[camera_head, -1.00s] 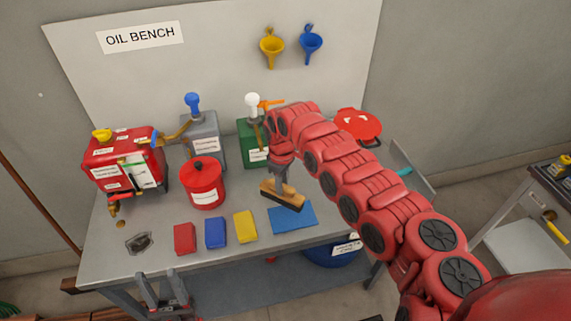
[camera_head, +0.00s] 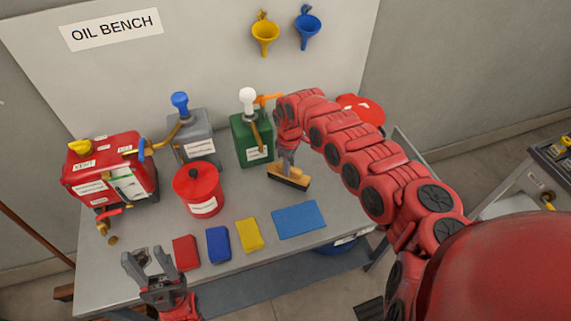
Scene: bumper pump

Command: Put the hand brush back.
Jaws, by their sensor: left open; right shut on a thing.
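The hand brush (camera_head: 291,180) has a tan wooden body and dark bristles. It is in my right gripper (camera_head: 287,162), which is shut on it from above. The brush is over the bench, behind the blue mat and in front of the green can; I cannot tell whether its bristles touch the bench top. My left gripper (camera_head: 150,266) is open and empty at the bench's front left edge, near the red block.
The blue mat (camera_head: 299,219) lies bare. Beside it are yellow (camera_head: 249,235), blue (camera_head: 218,244) and red (camera_head: 185,252) blocks. A red canister (camera_head: 199,189), grey can (camera_head: 193,140), green can (camera_head: 250,142) and red tank (camera_head: 108,170) stand behind.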

